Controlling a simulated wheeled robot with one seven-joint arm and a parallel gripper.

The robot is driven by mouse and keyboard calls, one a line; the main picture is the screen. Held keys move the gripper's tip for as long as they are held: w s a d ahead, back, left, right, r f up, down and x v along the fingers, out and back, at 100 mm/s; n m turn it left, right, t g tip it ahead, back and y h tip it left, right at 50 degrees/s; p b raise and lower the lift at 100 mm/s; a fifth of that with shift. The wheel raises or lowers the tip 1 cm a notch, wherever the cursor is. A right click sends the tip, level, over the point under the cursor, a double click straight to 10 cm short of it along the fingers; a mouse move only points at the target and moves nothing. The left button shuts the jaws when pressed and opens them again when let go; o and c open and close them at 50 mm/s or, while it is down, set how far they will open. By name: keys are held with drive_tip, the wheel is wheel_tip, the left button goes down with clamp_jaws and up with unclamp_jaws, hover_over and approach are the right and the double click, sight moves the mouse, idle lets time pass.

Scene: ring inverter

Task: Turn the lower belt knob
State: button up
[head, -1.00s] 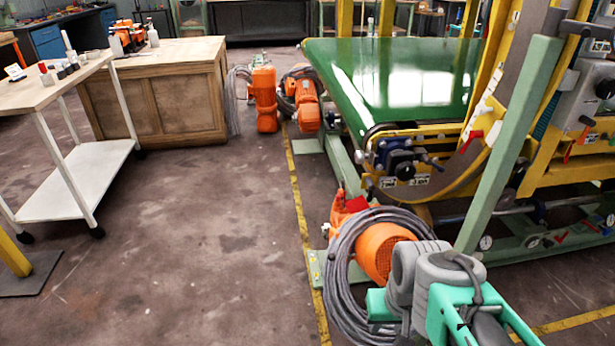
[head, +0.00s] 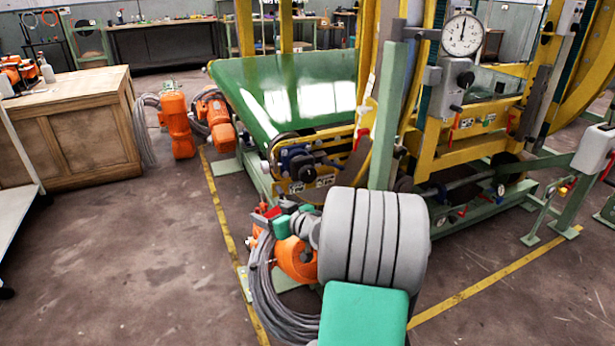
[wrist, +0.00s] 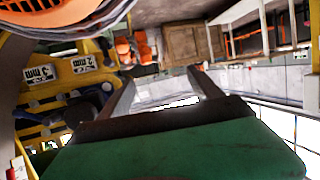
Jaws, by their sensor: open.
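My gripper (wrist: 163,88) is open in the wrist view, its two grey fingers apart with nothing between them. A black knob (head: 307,174) sits on a dark blue fitting on the yellow end plate of the green belt in the head view; I take it as the lower belt knob. In the wrist view a dark blue fitting (wrist: 88,106) shows left of the fingers, apart from them, partly hidden by my gripper's body. In the head view my arm covers much of the foreground, and the fingers are hard to make out.
The green belt (head: 290,95) stands on a green and yellow frame. A second black knob (head: 465,80) is on a grey box under a dial (head: 462,35). Orange motors (head: 177,125) and a coiled grey cable (head: 262,290) lie nearby. The floor at left is open.

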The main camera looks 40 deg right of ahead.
sight(309, 175)
drive_tip(key=s+d+r+m+t+h, duration=0.2)
drive_tip(key=d+h, duration=0.1)
drive_tip(key=d, duration=0.4)
drive_tip(key=s+d+r+m+t+h, duration=0.1)
drive_tip(key=s+d+h, duration=0.15)
drive_tip(key=d, duration=0.45)
drive_tip(key=shift+y, duration=0.25)
drive_tip(key=x, duration=0.7)
drive_tip(key=shift+w+d+r, duration=0.2)
drive_tip(key=c, duration=1.4)
